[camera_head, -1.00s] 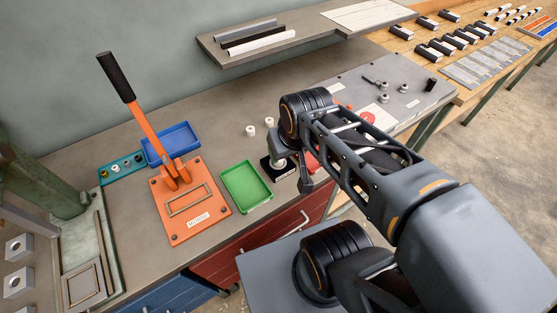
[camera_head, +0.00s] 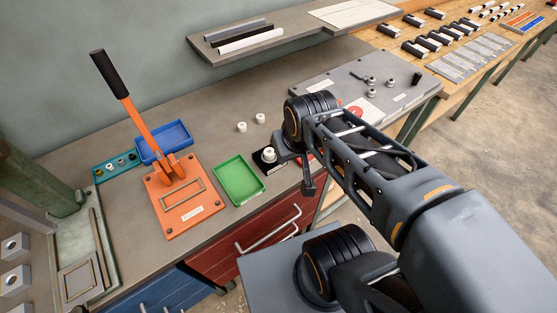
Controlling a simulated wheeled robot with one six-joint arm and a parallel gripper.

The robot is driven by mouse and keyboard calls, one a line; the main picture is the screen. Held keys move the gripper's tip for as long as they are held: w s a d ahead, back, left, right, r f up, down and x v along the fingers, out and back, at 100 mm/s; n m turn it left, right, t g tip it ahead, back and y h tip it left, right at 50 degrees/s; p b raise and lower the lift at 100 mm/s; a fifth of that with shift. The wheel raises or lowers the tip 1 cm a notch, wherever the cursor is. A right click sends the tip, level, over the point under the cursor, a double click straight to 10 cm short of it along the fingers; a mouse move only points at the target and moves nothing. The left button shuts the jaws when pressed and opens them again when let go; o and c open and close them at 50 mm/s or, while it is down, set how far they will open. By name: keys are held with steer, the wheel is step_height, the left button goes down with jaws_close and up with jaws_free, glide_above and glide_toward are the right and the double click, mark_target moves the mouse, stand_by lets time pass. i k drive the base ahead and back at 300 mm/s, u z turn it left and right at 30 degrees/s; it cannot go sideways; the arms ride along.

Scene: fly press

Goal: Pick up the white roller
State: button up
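Two small white rollers stand upright on the grey bench behind the green tray, one on the left (camera_head: 242,127) and one on the right (camera_head: 260,118). A third white roller (camera_head: 269,154) sits on a small black block (camera_head: 270,167) at the green tray's right side. I cannot tell which one the task names. My gripper (camera_head: 309,189) hangs down just right of the black block, near the bench's front edge, and appears apart from the rollers. My own arm partly hides it, so its opening and anything between its fingers cannot be made out.
The green tray (camera_head: 240,200) lies left of the block, with an orange lever press (camera_head: 202,222) and a blue tray (camera_head: 184,128) beyond. A grey plate (camera_head: 330,84) with small parts lies behind my arm. The bench behind the rollers is clear.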

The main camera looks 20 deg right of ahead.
mark_target(269, 155)
steer(key=z, duration=0.45)
steer(key=k, duration=1.05)
steer(key=u, duration=0.2)
steer(key=i, duration=0.65)
steer(key=u, duration=0.55)
